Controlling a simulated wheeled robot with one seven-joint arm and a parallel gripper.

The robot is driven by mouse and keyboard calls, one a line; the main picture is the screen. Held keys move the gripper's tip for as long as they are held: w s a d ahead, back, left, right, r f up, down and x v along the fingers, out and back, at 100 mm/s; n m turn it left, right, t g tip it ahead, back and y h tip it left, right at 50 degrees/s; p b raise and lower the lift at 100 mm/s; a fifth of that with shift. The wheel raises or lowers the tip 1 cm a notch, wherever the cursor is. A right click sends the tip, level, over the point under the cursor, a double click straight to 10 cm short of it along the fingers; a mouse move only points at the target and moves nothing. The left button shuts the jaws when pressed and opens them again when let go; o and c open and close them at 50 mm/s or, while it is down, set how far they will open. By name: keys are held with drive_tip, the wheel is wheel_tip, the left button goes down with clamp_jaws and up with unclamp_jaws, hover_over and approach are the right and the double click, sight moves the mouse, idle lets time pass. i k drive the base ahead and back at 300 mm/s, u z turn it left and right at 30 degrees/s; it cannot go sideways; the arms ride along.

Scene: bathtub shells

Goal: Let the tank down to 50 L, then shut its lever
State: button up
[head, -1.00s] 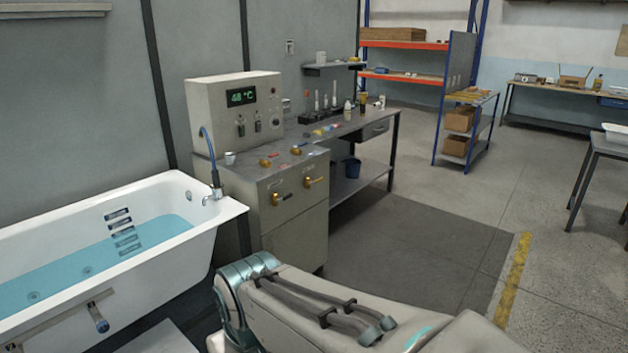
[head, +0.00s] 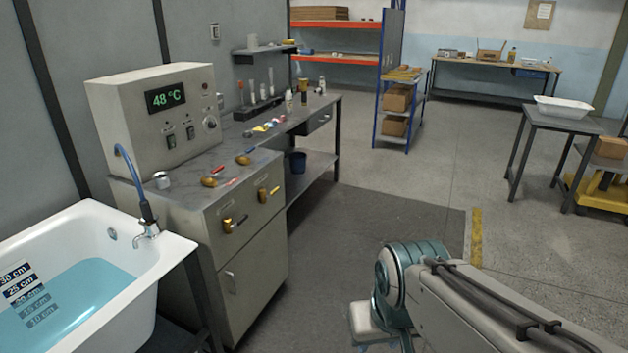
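The white bathtub tank (head: 130,232) stands at the lower left in the head view, with blue water (head: 75,300) in it. Depth plates (head: 22,287) in cm are on its inner wall, the lower ones under water; no litre marks can be read. Which lever belongs to the tank cannot be told.
A control box (head: 120,125) reading 48 °C stands on the cabinet (head: 265,230). A blue hose runs to a tap (head: 146,229) at the tub's rim. A workbench (head: 315,102) with bottles adjoins it. Dark floor matting (head: 350,230) before the cabinet is clear.

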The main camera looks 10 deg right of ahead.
sight(276, 190)
drive_tip(key=z, duration=0.05)
drive_tip(key=i, duration=1.45)
drive_tip(key=u, duration=0.45)
drive_tip(key=k, duration=0.6)
drive_tip(key=u, duration=0.4)
drive_tip(key=i, duration=1.45)
drive_tip(key=z, duration=0.15)
